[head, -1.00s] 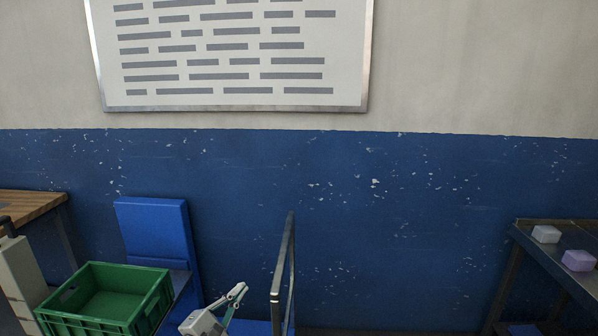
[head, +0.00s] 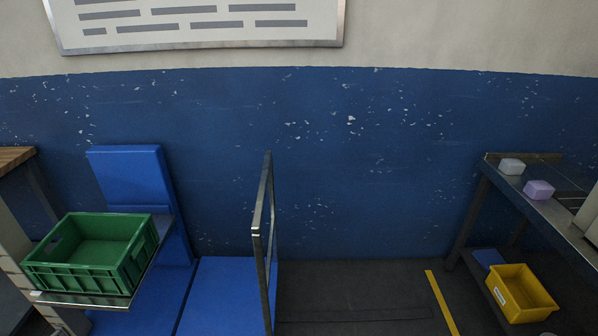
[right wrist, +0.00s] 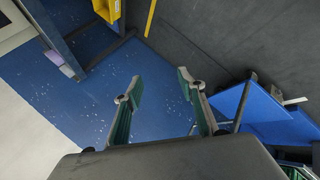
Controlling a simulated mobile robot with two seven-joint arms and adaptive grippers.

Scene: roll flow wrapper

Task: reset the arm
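My right gripper (right wrist: 162,90) shows in the right wrist view with its two green-grey fingers spread apart. Nothing is between them; the blue wall and dark floor lie behind. The right gripper does not show in the head view. My left gripper is not in view.
A green crate (head: 84,283) sits on a narrow support at the left, with a blue panel (head: 130,180) behind it. A metal rail (head: 259,225) stands near the middle. At right, a dark rack (head: 500,178) holds a white block (head: 511,166), a purple block (head: 539,189) and a lower yellow bin (head: 535,301).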

